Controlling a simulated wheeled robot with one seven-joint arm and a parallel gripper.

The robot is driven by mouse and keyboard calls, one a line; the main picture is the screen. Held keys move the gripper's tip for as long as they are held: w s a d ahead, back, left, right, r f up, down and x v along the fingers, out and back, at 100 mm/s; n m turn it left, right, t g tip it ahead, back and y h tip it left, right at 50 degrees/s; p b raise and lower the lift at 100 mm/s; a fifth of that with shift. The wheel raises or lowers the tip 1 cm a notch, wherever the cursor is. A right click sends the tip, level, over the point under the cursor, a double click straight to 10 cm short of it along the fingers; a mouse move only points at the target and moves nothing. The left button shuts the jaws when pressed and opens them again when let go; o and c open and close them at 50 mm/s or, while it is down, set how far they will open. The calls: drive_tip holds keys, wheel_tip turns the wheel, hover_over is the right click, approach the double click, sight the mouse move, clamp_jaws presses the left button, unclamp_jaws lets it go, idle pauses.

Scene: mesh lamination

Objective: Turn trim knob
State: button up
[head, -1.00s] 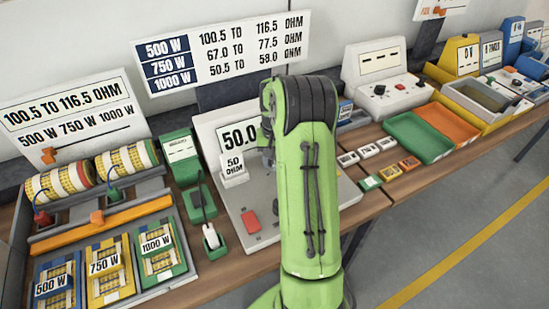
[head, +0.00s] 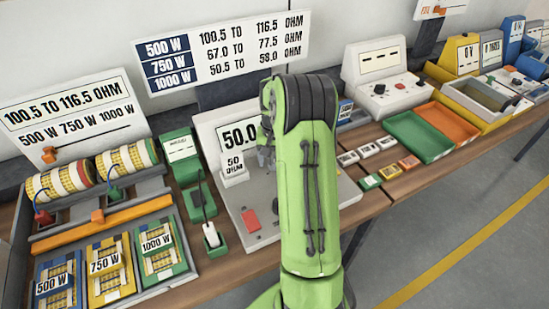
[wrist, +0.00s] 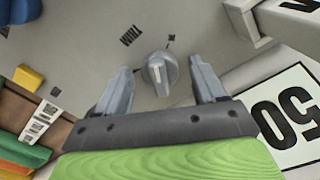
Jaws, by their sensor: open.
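The trim knob (wrist: 160,74) is a round grey knob with a pale pointer bar, set in the grey panel of the meter station. Dark printed marks sit on the panel beside it, one reading like "TRIM". In the wrist view, my gripper (wrist: 160,85) is open, with one grey finger on each side of the knob. A gap shows between the knob and each finger. The meter display (head: 240,134) reads 50.0 in the head view, partly covered by my green arm. The knob is hidden behind my arm in the head view.
A white "50 OHM" block (head: 233,168) and a red button (head: 250,218) are on the station left of my arm. A green holder (head: 213,238) stands farther left. Green (head: 417,137) and orange (head: 452,122) trays lie to the right.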

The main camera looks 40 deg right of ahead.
sight(274, 158)
wheel_tip(274, 158, up, 16)
drive_tip(key=p, duration=0.3)
drive_tip(key=shift+p, duration=0.4)
drive_tip(key=shift+f, duration=0.15)
drive_tip(key=s+a+r+n+t, duration=0.1)
drive_tip(key=s+a+r+n, duration=0.15)
drive_tip(key=a, duration=0.35)
drive_tip(key=s+a+r+n+t+h, duration=0.1)
drive_tip(key=s+a+r, duration=0.25)
drive_tip(key=a, duration=0.25)
drive_tip(key=s+a+r+n+t, duration=0.1)
drive_tip(key=s+a+r+n, duration=0.15)
drive_tip(key=a, duration=0.35)
drive_tip(key=s+a+f+n+t+y, duration=0.1)
drive_tip(key=s+a+f+n+t, duration=0.1)
drive_tip(key=s+a, duration=0.6)
drive_tip(key=s+n, duration=0.1)
drive_tip(key=s, duration=0.2)
drive_tip(key=shift+s+a+f+t, duration=0.15)
drive_tip(key=shift+s+f+t, duration=0.1)
drive_tip(key=shift+f+t, duration=0.05)
